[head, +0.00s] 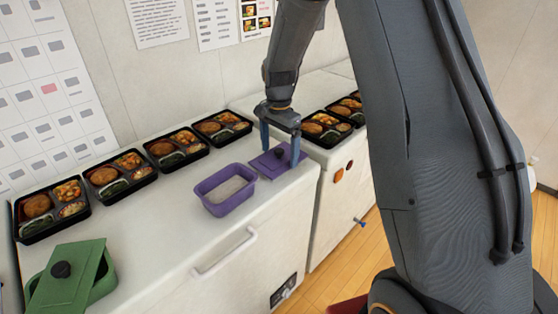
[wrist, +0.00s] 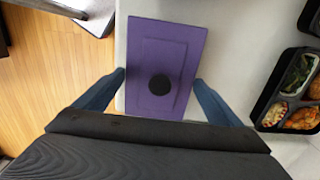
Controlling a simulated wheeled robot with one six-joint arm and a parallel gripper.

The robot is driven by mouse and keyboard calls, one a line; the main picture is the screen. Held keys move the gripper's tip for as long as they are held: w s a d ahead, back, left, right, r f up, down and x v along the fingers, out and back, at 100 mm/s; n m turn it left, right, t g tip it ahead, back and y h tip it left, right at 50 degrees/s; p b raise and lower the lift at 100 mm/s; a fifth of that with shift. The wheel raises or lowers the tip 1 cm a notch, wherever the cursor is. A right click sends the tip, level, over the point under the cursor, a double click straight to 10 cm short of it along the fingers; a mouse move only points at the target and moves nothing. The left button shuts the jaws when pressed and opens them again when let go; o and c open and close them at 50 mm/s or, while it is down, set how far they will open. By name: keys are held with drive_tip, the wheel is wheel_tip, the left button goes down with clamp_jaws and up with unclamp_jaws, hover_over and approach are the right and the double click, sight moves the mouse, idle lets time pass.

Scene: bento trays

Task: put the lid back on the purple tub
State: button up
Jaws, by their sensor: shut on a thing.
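The purple tub (head: 226,208) stands open on the white counter, with pale contents inside. Its purple lid (head: 268,166), with a black round knob, is just behind and to the right of the tub, near the counter's right end. My gripper (head: 280,152) points down and is shut on the lid, one blue finger at each side. In the wrist view the lid (wrist: 178,50) lies between the fingertips (wrist: 160,77), knob facing the camera. I cannot tell whether the lid rests on the counter or is slightly raised. The tub is not in the wrist view.
A green tub (head: 104,286) with a tilted green lid (head: 68,282) is at the front left. Several black bento trays (head: 128,183) line the back of the counter. A second counter (head: 335,160) with more trays is to the right. The counter between the two tubs is clear.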

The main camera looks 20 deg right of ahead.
sight(276, 151)
drive_tip(key=shift+n, duration=0.3)
drive_tip(key=r, duration=0.2)
drive_tip(key=r+b, duration=0.1)
drive_tip(key=r, duration=0.1)
drive_tip(key=a+r, duration=0.1)
drive_tip(key=r, duration=0.1)
drive_tip(key=shift+s+r, duration=0.1)
drive_tip(key=shift+r, duration=0.2)
drive_tip(key=s+a+r+n+p, duration=0.1)
drive_tip(key=s+a+r+n, duration=0.1)
drive_tip(key=s+a+n, duration=0.5)
drive_tip(key=s+a+r+n+p, duration=0.1)
drive_tip(key=s+a+n, duration=0.3)
drive_tip(key=a, duration=0.6)
drive_tip(key=shift+n, duration=0.5)
drive_tip(key=f+b, duration=0.1)
drive_tip(key=w+f+b, duration=0.1)
drive_tip(key=f+b, duration=0.2)
drive_tip(key=shift+w+d, duration=0.15)
drive_tip(key=shift+d, duration=0.15)
drive_tip(key=shift+f, duration=0.9)
drive_tip(key=shift+p, duration=0.45)
drive_tip(key=shift+f, duration=0.15)
drive_tip(key=shift+p, duration=0.45)
drive_tip(key=o, duration=0.8)
